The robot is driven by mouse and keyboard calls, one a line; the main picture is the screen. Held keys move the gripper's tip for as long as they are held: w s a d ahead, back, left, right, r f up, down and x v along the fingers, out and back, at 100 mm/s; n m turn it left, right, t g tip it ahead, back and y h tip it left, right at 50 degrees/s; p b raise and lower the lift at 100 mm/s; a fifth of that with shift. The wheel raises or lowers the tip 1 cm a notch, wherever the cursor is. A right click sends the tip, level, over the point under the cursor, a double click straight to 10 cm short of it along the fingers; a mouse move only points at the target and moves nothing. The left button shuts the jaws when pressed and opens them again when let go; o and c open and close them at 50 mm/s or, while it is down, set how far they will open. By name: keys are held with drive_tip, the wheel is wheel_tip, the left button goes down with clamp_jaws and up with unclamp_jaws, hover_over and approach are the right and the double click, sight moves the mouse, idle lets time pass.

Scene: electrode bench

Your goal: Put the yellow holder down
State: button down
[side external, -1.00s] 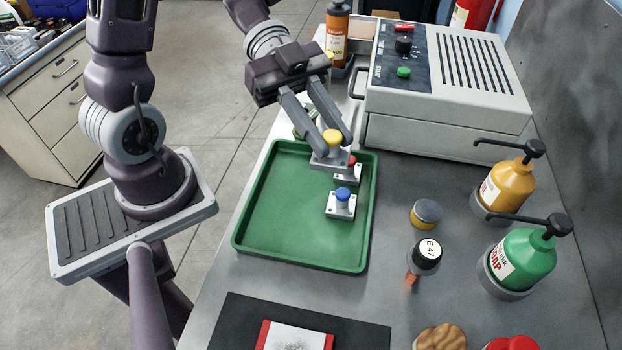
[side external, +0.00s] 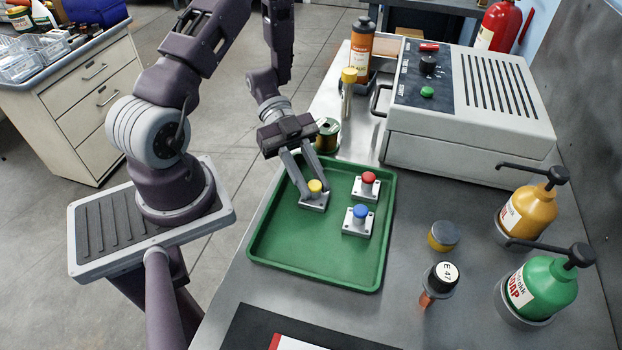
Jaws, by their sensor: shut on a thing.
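The yellow holder (side external: 315,199), a grey square block with a yellow knob on top, is in the green tray (side external: 262,243), toward its far left part. My gripper (side external: 307,190) is shut on it, with a finger on each side. The holder is upright and low over the tray floor; I cannot tell whether its base touches the floor. The red-knobbed holder (side external: 366,187) stands in the tray to the right of it. The blue-knobbed holder (side external: 358,221) stands nearer, to the lower right.
The tray's near and left floor is clear. A green spool (side external: 327,136) and a yellow-capped vial (side external: 348,90) stand behind the tray. A grey power unit (side external: 470,100) is at the back right. Pump bottles (side external: 526,212) and small jars (side external: 443,236) stand to the right.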

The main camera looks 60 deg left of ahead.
drive_tip(key=shift+f, duration=0.1)
drive_tip(key=c, duration=1.2)
unclamp_jaws()
